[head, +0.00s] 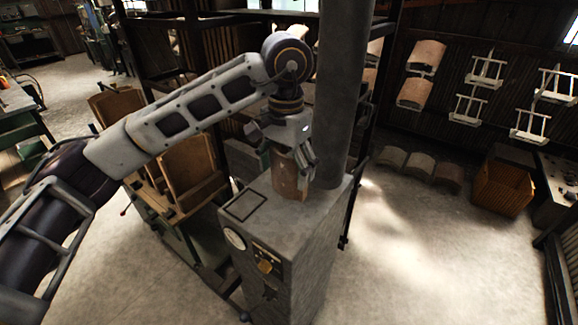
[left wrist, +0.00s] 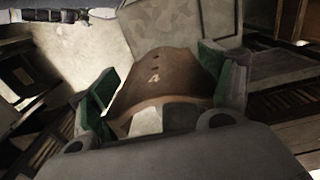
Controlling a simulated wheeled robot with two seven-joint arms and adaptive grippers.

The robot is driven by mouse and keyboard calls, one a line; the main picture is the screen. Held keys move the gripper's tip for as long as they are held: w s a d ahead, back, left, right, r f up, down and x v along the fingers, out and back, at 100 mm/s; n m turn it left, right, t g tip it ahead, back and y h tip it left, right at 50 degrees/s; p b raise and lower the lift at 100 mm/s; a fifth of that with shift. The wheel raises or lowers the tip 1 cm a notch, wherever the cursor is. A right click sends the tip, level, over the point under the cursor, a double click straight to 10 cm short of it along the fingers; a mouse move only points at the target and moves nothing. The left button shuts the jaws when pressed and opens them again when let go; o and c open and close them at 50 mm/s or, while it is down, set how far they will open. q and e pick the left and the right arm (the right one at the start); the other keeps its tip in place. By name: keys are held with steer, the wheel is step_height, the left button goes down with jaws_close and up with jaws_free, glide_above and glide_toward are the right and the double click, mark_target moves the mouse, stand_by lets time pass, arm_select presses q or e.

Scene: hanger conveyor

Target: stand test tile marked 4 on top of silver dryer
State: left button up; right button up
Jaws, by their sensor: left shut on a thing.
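The test tile marked 4 (left wrist: 165,75) is a curved brown tile with a dark spot and a pale 4 on its face. In the head view the tile (head: 289,178) stands upright on top of the silver dryer (head: 262,232), or just at its surface; I cannot tell whether it touches. The dryer is a tall grey metal cabinet with a thick pipe rising from its top. My left gripper (head: 291,150) is above the tile, shut on it; its green-padded fingers (left wrist: 160,88) flank the tile in the left wrist view. My right gripper is not in view.
The thick grey pipe (head: 343,90) stands close to the right of the tile. Wooden racks (head: 185,165) are left of the dryer. Several curved tiles (head: 420,167) lie on the floor at right, near a wooden crate (head: 502,187). Hangers (head: 487,70) hang at the back right.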

arm_select(q)
steer(key=shift+w, duration=0.15)
steer(key=shift+f, duration=0.15)
step_height(320, 180, down, 9)
steer(key=b, duration=0.3)
steer(key=shift+r+b, duration=0.2)
steer(key=shift+b, duration=0.1)
steer(key=shift+f+b, duration=0.75)
steer(key=shift+b, duration=0.05)
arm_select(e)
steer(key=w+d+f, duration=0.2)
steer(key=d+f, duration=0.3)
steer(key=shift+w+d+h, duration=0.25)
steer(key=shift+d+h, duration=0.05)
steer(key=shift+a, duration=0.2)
